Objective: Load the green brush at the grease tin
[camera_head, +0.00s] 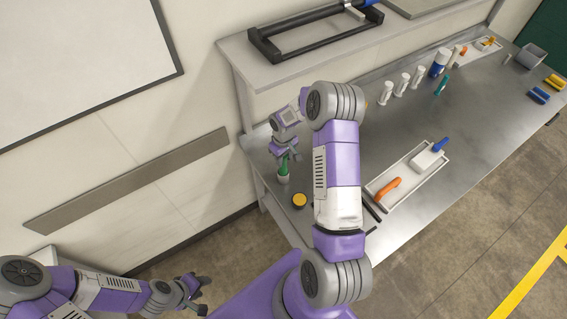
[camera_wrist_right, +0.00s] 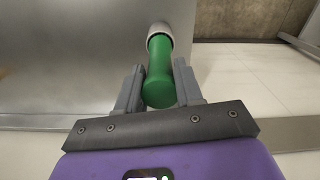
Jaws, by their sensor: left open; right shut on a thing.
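The green brush (camera_head: 283,168) is in my right gripper (camera_head: 286,154), near the left end of the steel table. In the right wrist view the brush's green handle (camera_wrist_right: 160,75) lies between the two fingers of the right gripper (camera_wrist_right: 159,88), with a pale grey collar at its far end. Its bristles are hidden. A small round dark tin with a yellow-orange top (camera_head: 299,200), likely the grease tin, stands on the table just right of and nearer than the brush, apart from it. My left gripper (camera_head: 195,293) is open and empty, off the table at lower left.
A white tray (camera_head: 407,178) with an orange-handled tool (camera_head: 387,190) and a blue-handled one (camera_head: 439,145) lies right of my right arm. Several white bottles stand farther back. A raised shelf (camera_head: 300,62) runs along the wall side. A grey bin (camera_head: 531,56) stands far right.

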